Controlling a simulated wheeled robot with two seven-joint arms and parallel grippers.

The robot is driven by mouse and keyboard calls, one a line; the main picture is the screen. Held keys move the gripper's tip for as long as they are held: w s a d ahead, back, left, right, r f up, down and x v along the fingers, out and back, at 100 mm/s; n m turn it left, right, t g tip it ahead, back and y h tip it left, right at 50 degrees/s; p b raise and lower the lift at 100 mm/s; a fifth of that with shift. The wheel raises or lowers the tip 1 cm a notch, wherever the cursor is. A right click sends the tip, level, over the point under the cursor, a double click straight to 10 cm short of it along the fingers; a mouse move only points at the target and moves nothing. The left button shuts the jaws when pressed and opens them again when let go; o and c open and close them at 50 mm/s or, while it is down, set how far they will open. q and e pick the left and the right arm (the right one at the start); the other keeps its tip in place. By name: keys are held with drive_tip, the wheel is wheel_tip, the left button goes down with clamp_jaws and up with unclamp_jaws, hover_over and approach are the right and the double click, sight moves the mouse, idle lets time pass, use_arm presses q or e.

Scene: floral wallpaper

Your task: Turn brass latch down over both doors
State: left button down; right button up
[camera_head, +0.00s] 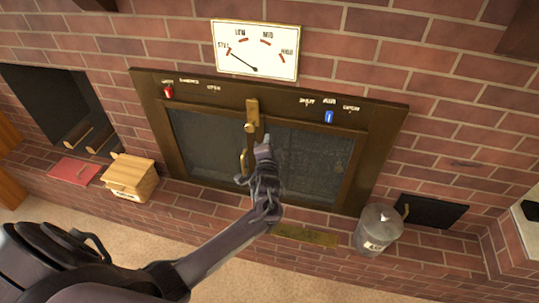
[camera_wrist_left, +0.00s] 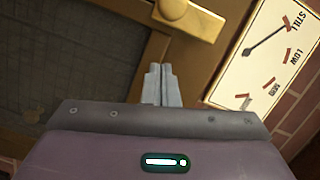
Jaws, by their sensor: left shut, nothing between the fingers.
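The brass latch (camera_head: 253,112) stands upright at the top middle of the dark-framed double doors, with a round knob on it. It also shows in the left wrist view (camera_wrist_left: 200,20) at the top edge, partly cut off. The left door (camera_head: 200,143) and right door (camera_head: 312,160) look closed, with dark mesh panels. A brass handle (camera_head: 244,163) is partly hidden by my gripper. My left gripper (camera_head: 265,145) is shut and empty, just below and right of the latch. Its fingertips (camera_wrist_left: 160,72) show together, apart from the latch in the picture. My right gripper is out of view.
A gauge (camera_head: 256,50) hangs above the frame, with a red slider (camera_head: 168,92) and a blue slider (camera_head: 329,117) below it. A wooden box (camera_head: 129,177), a red book (camera_head: 75,171) and a metal canister (camera_head: 379,228) stand on the brick ledge.

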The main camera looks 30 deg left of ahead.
use_arm(q)
drive_tip(key=v, duration=0.6)
drive_tip(key=shift+w+d, duration=0.15)
drive_tip(key=shift+d, duration=0.05)
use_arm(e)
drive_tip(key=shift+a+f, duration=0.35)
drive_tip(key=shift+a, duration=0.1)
